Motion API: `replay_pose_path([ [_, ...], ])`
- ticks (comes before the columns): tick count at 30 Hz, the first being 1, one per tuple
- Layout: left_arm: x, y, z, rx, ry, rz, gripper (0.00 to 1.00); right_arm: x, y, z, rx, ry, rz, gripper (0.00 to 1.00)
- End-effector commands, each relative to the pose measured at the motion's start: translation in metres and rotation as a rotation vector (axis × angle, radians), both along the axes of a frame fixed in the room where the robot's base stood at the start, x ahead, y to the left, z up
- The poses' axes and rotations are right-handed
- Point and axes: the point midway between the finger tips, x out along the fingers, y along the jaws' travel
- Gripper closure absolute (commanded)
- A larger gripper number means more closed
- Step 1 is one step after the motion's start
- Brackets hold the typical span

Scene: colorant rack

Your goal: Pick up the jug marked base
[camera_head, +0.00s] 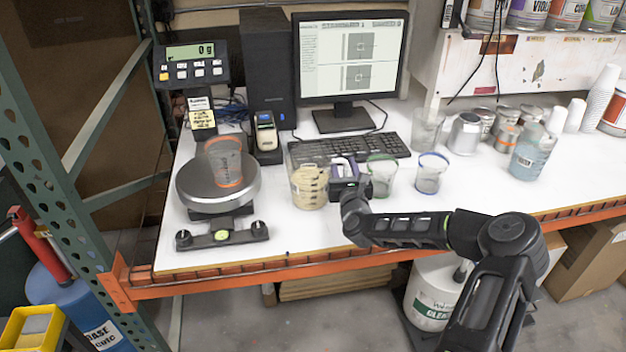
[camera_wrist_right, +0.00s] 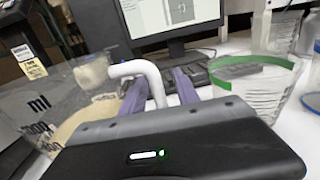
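A clear jug with beige contents (camera_head: 309,188) stands on the white bench, right of the scale. I cannot read "base" on it. In the right wrist view the jug (camera_wrist_right: 85,115) is at the left, with "ml" print on its wall. Its pale bent handle (camera_wrist_right: 140,69) reaches toward my right gripper (camera_wrist_right: 160,88). The two purple-grey fingers stand apart on either side of the handle, with a gap visible. In the head view my right gripper (camera_head: 346,168) is just right of the jug, and the dark gripper body hides part of the area. My left gripper is not in view.
A green-rimmed cup (camera_head: 381,178) and a blue-rimmed cup (camera_head: 431,174) stand close right of my right gripper. An orange-rimmed cup (camera_head: 226,165) is on the scale (camera_head: 203,200). A keyboard (camera_head: 350,147) lies behind. A blue drum with a "BASE" label (camera_head: 100,334) stands on the floor.

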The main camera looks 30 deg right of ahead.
Motion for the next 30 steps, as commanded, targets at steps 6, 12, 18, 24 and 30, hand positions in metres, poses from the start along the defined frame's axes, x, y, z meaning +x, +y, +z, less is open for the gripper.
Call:
replay_pose_path([
  [6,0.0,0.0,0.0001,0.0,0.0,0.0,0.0,-0.0001,0.0,0.0001,0.0,0.0,0.0,0.81],
  [12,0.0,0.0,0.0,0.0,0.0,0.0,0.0,-0.0001,0.0,0.0001,0.0,0.0,0.0,0.97],
  [18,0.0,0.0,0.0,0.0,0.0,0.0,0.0,-0.0001,0.0,0.0001,0.0,0.0,0.0,1.0],
  [24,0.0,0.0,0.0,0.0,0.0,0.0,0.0,-0.0001,0.0,0.0,0.0,0.0,0.0,1.0],
  [30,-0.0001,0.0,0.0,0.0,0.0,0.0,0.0,-0.0001,0.0,0.0,0.0,0.0,0.0,1.0],
])
